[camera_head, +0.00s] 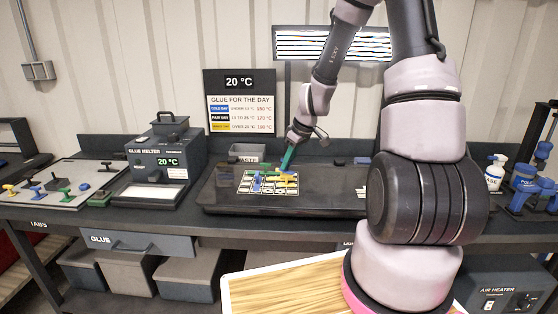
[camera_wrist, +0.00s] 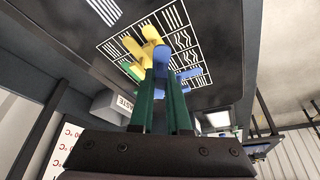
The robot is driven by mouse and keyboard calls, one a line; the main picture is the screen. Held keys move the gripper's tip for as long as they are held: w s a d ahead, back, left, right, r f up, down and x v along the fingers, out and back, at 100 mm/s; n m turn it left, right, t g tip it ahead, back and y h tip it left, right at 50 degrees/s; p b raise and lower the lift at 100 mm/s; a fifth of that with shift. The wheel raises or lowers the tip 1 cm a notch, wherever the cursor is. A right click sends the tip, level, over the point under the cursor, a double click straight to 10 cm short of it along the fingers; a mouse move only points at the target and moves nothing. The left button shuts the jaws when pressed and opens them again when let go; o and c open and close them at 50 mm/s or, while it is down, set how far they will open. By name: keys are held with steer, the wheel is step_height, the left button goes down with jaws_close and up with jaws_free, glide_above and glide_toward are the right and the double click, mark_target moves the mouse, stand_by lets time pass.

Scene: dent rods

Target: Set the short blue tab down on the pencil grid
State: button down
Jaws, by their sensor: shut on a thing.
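The pencil grid (camera_head: 244,188) is a set of white-lined boxes on the dark panel in the head view, and it also shows in the wrist view (camera_wrist: 196,56). My gripper (camera_head: 285,167) is over the grid's right part, its green fingers pointing down. In the wrist view, the fingers (camera_wrist: 162,78) are shut on a blue piece (camera_wrist: 163,58), which looks like the short blue tab. Its lower end is close to the grid; I cannot tell whether it touches. Yellow tabs (camera_wrist: 151,34) stand right beside it, and another blue piece (camera_wrist: 190,73) is at its right.
A grey waste bin (camera_head: 247,152) stands behind the grid. The glue melter (camera_head: 160,160) is at left, near a pale board (camera_head: 75,182) with several coloured tabs.

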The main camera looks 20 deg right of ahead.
steer(key=s+a+r+n+g+y, duration=0.1)
steer(key=a+n+g+y, duration=0.1)
steer(key=a+n, duration=0.35)
steer(key=shift+n+h, duration=0.3)
steer(key=shift+n, duration=0.35)
steer(key=shift+s+d+f, duration=0.1)
steer(key=shift+d+f, duration=0.1)
steer(key=shift+f, duration=0.8)
steer(key=shift+d+f, duration=0.15)
steer(key=shift+f, duration=0.85)
steer(key=shift+s+d+f, duration=0.1)
steer(key=shift+d+f, duration=0.1)
steer(key=shift+f, duration=0.8)
steer(key=shift+f, duration=0.4)
steer(key=c, duration=0.8)
jaws_free()
steer(key=shift+w+r, duration=0.1)
steer(key=s+d+r+m+t+h, duration=0.15)
steer(key=s+r+m, duration=0.35)
steer(key=r, duration=0.8)
steer(key=s+d+r+m+t+h, duration=0.1)
steer(key=s+d+r+m, duration=0.3)
steer(key=r, duration=0.9)
steer(key=s+r+m+t, duration=0.3)
steer(key=s+r+m, duration=0.6)
steer(key=s, duration=0.4)
steer(key=shift+s+a+r+m, duration=0.15)
steer(key=shift+m, duration=0.15)
